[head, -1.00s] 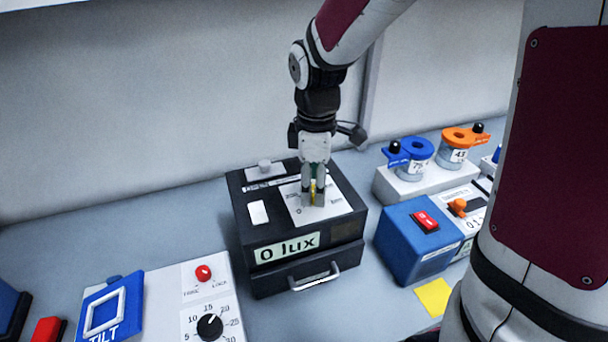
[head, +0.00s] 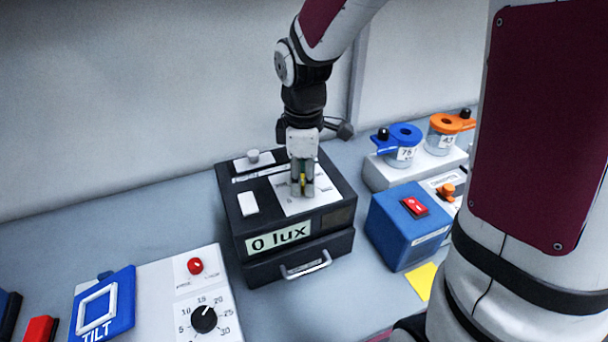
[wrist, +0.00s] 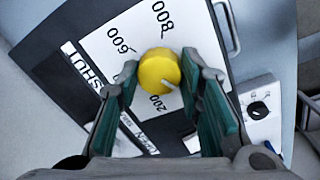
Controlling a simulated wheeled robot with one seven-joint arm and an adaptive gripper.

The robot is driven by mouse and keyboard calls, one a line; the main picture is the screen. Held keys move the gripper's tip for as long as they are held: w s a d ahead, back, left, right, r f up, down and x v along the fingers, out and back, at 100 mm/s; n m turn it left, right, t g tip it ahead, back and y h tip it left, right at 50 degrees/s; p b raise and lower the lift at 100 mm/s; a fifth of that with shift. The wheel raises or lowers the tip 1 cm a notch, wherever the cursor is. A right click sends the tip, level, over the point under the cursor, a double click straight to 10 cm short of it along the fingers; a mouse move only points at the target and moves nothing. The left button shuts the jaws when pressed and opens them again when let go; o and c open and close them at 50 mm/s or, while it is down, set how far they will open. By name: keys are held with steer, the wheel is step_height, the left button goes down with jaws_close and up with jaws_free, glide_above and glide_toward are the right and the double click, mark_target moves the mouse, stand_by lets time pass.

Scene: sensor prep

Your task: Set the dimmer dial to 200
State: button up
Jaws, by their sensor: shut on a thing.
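The dimmer dial is a round yellow knob (wrist: 158,68) on a white scale plate on top of a black box (head: 240,225). In the wrist view the scale shows 800, 600 and 200; a pale mark on the knob points to the lower right, beside the 200 label. My gripper (head: 303,190) comes down from above, with its green-padded fingers either side of the knob, shut on it. In the head view the fingers mostly hide the knob. The box's front display (head: 279,238) reads 0 lux.
A blue box with a red rocker switch (head: 414,207) and blue and orange capped jars (head: 405,137) stand to the right. A white panel with a black dial (head: 204,319) and a blue TILT frame (head: 103,305) are front left. A drawer handle (head: 306,266) juts from the black box.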

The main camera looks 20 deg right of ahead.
steer(key=m, duration=0.5)
steer(key=shift+a+m+p, duration=0.1)
steer(key=shift+m+p, duration=0.2)
steer(key=m, duration=0.5)
steer(key=shift+m+g+p, duration=0.3)
steer(key=shift+m, duration=0.1)
steer(key=o, duration=1.2)
steer(key=shift+c, duration=0.2)
step_height(320, 180, up, 12)
steer(key=shift+a, duration=0.35)
